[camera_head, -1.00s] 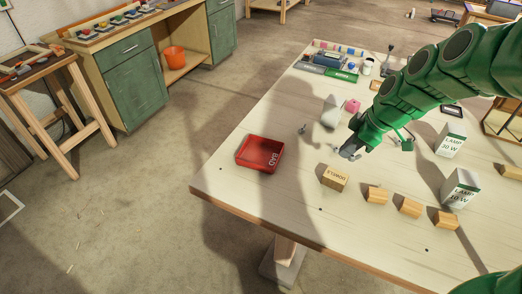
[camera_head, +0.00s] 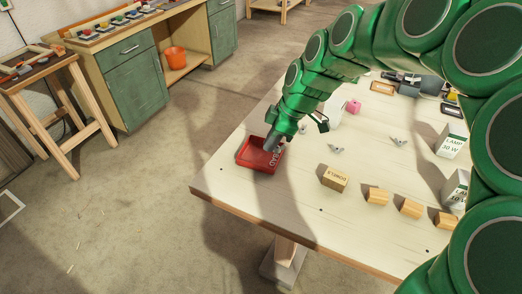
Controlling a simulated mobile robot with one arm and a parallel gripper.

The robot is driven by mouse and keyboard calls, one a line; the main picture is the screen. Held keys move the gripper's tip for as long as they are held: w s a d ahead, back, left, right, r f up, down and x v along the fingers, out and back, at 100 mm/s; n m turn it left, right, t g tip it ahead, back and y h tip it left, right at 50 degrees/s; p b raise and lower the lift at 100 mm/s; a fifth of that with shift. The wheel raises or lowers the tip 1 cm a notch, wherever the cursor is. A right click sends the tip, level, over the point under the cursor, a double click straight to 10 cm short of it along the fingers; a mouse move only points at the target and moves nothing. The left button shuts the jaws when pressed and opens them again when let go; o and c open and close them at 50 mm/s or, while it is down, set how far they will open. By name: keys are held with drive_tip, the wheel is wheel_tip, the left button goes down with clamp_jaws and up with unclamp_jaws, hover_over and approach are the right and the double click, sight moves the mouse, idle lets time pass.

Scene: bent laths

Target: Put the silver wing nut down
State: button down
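My gripper (camera_head: 274,146) points down over the right part of the red tray (camera_head: 247,157), at or just above it. Its fingertips are small and dark here, so I cannot tell whether they are open or shut, or whether a wing nut is between them. One silver wing nut (camera_head: 337,149) lies on the table right of the tray. Another silver wing nut (camera_head: 399,141) lies farther right. The part of the tray behind the gripper is hidden.
A cardboard box (camera_head: 335,179) and several wooden blocks (camera_head: 376,196) stand in front on the table (camera_head: 300,215). White lamp boxes (camera_head: 451,143) stand at the right. A pink item (camera_head: 353,107) is behind. My arm hides much of the table's back.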

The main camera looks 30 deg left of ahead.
approach(255, 149)
drive_tip(key=shift+s+a+f, duration=0.1)
drive_tip(key=shift+s+a, duration=0.2)
drive_tip(key=shift+s, duration=0.25)
drive_tip(key=shift+s+a+f, duration=0.1)
drive_tip(key=shift+s+a, duration=0.2)
drive_tip(key=shift+s, duration=0.25)
drive_tip(key=shift+w+a+f, duration=0.35)
drive_tip(key=shift+w+f, duration=0.05)
drive_tip(key=shift+f, duration=0.05)
drive_tip(key=shift+w+a+f, duration=0.25)
drive_tip(key=shift+w+f, duration=0.1)
drive_tip(key=shift+f, duration=1.7)
drive_tip(key=shift+f, duration=0.1)
drive_tip(key=c, duration=1.3)
unclamp_jaws()
drive_tip(key=shift+c, duration=0.2)
